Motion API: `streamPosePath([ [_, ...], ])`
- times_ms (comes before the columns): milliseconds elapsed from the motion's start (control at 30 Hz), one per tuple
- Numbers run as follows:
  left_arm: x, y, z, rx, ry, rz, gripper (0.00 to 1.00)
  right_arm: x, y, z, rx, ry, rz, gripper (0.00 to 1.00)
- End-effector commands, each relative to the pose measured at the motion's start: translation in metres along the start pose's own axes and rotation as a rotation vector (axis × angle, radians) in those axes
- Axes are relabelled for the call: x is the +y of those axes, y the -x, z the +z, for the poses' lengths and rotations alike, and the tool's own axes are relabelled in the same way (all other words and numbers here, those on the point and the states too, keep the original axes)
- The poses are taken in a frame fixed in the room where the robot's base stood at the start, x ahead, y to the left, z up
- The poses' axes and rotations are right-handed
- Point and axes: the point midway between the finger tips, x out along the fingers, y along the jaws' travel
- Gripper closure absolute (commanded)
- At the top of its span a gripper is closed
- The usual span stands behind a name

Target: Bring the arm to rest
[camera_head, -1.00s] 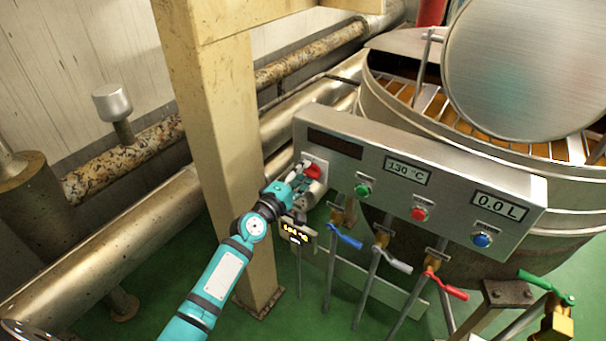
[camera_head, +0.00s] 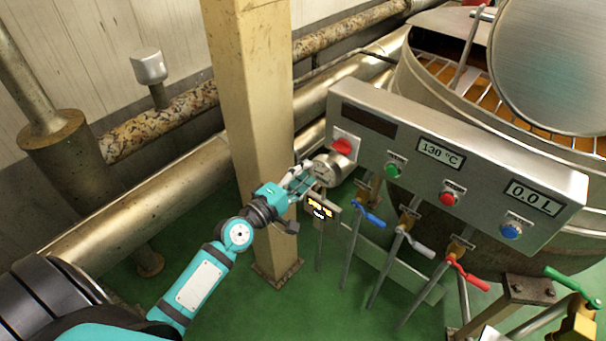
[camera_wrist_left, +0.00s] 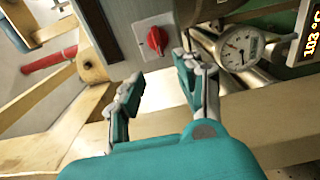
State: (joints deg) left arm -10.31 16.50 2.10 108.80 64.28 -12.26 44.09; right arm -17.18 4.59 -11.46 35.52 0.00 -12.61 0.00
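My left arm, teal and grey, comes in from the lower left in the head view. Its gripper (camera_head: 301,178) is below and left of the red rotary knob (camera_head: 343,146) on the steel control panel (camera_head: 460,150). In the left wrist view the two fingers of the gripper (camera_wrist_left: 158,88) are spread with nothing between them. The red knob (camera_wrist_left: 156,40) on its white plate lies beyond the fingertips, apart from them. My right gripper is not in view.
A pressure gauge (camera_wrist_left: 238,50) and a small yellow-digit display (camera_head: 320,209) are close to the gripper. A beige post (camera_head: 254,120) stands behind the arm. Blue (camera_head: 368,216), grey (camera_head: 418,245) and red (camera_head: 468,274) valve levers hang below the panel. Green floor is open below.

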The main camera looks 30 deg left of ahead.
Motion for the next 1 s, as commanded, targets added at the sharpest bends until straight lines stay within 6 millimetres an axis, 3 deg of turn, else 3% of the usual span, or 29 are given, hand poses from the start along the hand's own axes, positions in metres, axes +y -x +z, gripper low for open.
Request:
streamPosePath([
  [467,0.000,0.001,0.000,0.000,0.000,0.000,0.64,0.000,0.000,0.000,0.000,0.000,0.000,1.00],
  [567,-0.011,0.001,-0.001,0.005,-0.014,-0.020,0.64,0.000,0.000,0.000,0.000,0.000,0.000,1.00],
  [667,-0.047,0.003,-0.003,0.016,-0.072,-0.092,0.64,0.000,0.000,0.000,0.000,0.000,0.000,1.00],
  [867,-0.185,0.032,-0.002,0.001,-0.316,-0.373,0.64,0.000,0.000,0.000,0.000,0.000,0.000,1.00],
  [1000,-0.283,0.077,0.009,-0.080,-0.512,-0.583,0.64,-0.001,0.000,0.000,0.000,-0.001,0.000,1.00],
])
